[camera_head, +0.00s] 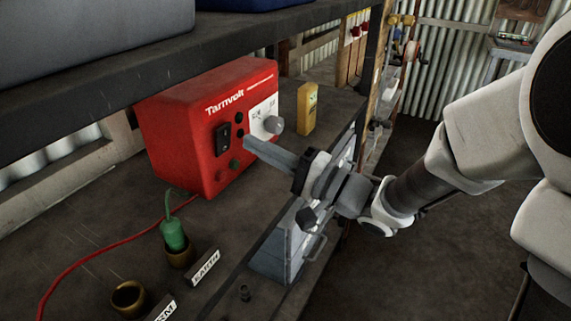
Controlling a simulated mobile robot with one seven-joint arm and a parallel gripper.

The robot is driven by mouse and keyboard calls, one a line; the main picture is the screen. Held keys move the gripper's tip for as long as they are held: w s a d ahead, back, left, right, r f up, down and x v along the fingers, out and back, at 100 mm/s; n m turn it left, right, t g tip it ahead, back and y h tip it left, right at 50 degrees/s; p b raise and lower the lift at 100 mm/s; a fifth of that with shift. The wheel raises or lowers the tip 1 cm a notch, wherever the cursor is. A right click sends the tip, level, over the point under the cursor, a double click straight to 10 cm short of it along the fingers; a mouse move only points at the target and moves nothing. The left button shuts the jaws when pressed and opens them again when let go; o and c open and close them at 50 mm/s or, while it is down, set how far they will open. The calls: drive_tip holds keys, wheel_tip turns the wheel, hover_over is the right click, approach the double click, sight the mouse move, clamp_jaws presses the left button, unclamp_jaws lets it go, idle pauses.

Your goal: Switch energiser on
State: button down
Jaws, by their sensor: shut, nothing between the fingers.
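The energiser (178,115) is a red box marked "Tarnvolt" on the bench, under a shelf. On its front are a black rocker switch (222,138), small dark buttons, a green terminal and a white panel with a grey knob (273,125). I cannot tell which way the rocker is set. My gripper (247,141) is shut and empty. Its tip is just in front of the energiser's face, right of the rocker and below the knob. I cannot tell whether the tip touches the face.
A green plug (173,235) stands in a brass socket beside the "EARTH" label (204,267). An empty brass socket (129,297) is nearer. A red cable (95,251) crosses the bench. A yellow container (307,108) stands right of the energiser. The dark shelf (215,45) overhangs it.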

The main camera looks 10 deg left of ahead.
sight(225, 129)
drive_tip(key=x, duration=0.4)
drive_tip(key=shift+b, duration=0.4)
drive_tip(key=p, duration=0.1)
drive_tip(key=r+p, duration=0.1)
drive_tip(key=p, duration=0.1)
drive_tip(key=shift+w+a+h, duration=0.1)
drive_tip(key=shift+a+h, duration=0.15)
drive_tip(key=shift+h, duration=0.05)
drive_tip(key=shift+f, duration=0.35)
drive_tip(key=shift+r, duration=0.1)
